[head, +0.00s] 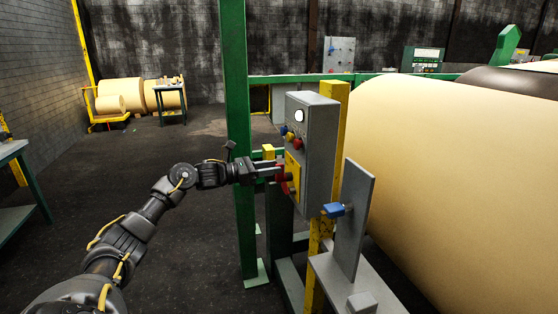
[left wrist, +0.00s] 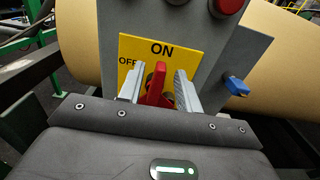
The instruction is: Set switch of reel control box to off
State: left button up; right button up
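The grey reel control box (head: 312,145) stands mounted on a yellow post. Its yellow plate (left wrist: 185,48) carries the words ON at the top and OFF at the upper left. The red switch handle (left wrist: 156,84) points up, roughly toward ON. My left gripper (left wrist: 157,74) is around the handle, one finger on each side, with narrow gaps seen on both sides. In the head view my left gripper (head: 274,173) reaches the front of the box and partly hides the switch. My right gripper is not in view.
A green post (head: 237,120) stands just left of the box. A blue-handled lever (head: 335,210) is at the lower right of the box. A large paper roll (head: 450,170) fills the right side. The dark floor at left is mostly clear.

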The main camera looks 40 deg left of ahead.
pick_arm(q)
jog(key=shift+p+x, duration=0.45)
jog(key=shift+x, duration=1.1)
grip_shut()
